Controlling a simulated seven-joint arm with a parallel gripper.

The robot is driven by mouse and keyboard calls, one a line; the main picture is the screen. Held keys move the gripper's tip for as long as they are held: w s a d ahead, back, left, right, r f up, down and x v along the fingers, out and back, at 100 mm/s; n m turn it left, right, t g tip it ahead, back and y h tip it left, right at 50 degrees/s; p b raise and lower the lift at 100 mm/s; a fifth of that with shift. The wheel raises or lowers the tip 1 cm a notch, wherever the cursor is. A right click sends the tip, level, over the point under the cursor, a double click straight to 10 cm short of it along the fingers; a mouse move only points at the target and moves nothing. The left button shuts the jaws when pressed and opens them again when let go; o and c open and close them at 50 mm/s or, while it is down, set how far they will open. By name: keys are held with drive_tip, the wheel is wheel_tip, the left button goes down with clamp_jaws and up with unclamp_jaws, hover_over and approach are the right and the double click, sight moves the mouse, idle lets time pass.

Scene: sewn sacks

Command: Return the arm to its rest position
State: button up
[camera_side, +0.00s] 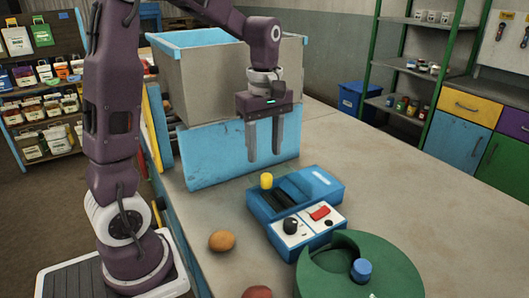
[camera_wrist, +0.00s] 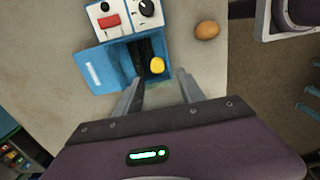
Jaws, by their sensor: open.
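My gripper (camera_side: 264,155) hangs pointing down with its two fingers apart and nothing between them. It is above the table, in front of the blue-and-grey bin and behind the blue machine (camera_side: 322,184). In the wrist view, my gripper (camera_wrist: 158,85) shows its fingers spread on either side of the yellow knob (camera_wrist: 156,65) in the picture. The blue machine also shows in the wrist view (camera_wrist: 95,70), with a red switch and a black dial on its white panel. In the side view, the yellow knob (camera_side: 266,180) stands up from the machine, below the fingertips.
A large bin (camera_side: 222,155) with a blue lower front stands close behind my gripper. A brown round object (camera_side: 222,240), a green round device (camera_side: 330,270) with a blue knob, and a reddish object (camera_side: 257,292) are on the table (camera_side: 400,200). The table's right side is clear.

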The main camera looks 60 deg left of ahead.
drive_tip(key=s+d+r+m+t, duration=0.2)
drive_tip(key=s+d+m, duration=0.3)
drive_tip(key=s+m, duration=0.3)
drive_tip(key=s+d+r+m+t, duration=0.2)
drive_tip(key=s+d+m+t, duration=0.1)
drive_tip(key=s+d+m, duration=0.3)
drive_tip(key=s+m, duration=0.2)
drive_tip(key=m, duration=0.2)
drive_tip(key=shift+s+d+r+t, duration=0.15)
drive_tip(key=shift+s+t, duration=0.05)
drive_tip(key=shift+t, duration=0.1)
